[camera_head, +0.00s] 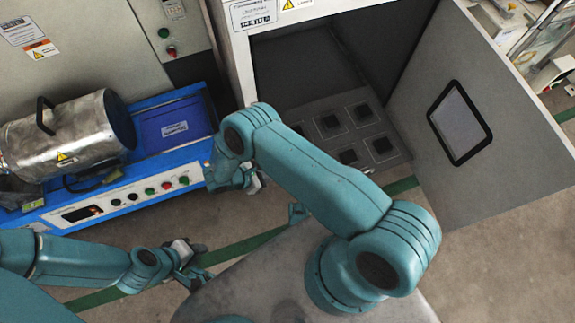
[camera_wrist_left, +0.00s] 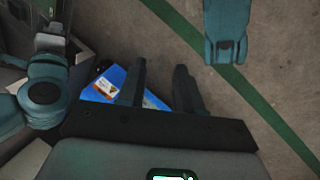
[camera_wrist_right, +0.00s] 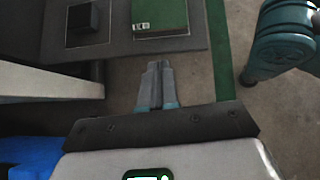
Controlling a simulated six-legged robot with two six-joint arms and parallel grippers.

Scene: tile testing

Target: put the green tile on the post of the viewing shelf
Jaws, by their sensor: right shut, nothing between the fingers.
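The green tile (camera_wrist_right: 160,16), with a small white label, lies on a grey board (camera_wrist_right: 120,48) at the top of the right wrist view. A dark square block (camera_wrist_right: 88,20) stands beside it. The head view does not show the tile clearly; my right arm covers part of the board (camera_head: 322,103). My right gripper (camera_wrist_right: 155,68) is shut and empty, short of the board's near edge. It also shows in the head view (camera_head: 256,181). My left gripper (camera_head: 192,262) is open and empty, with its spread fingers in the left wrist view (camera_wrist_left: 158,75). I cannot identify the viewing shelf.
A grey cabinet (camera_head: 242,45) stands open, with several dark squares on its floor board. Its door (camera_head: 500,110) swings out to the right. A blue test bench (camera_head: 155,198) with a metal cylinder (camera_head: 65,135) stands left. Concrete floor lies between.

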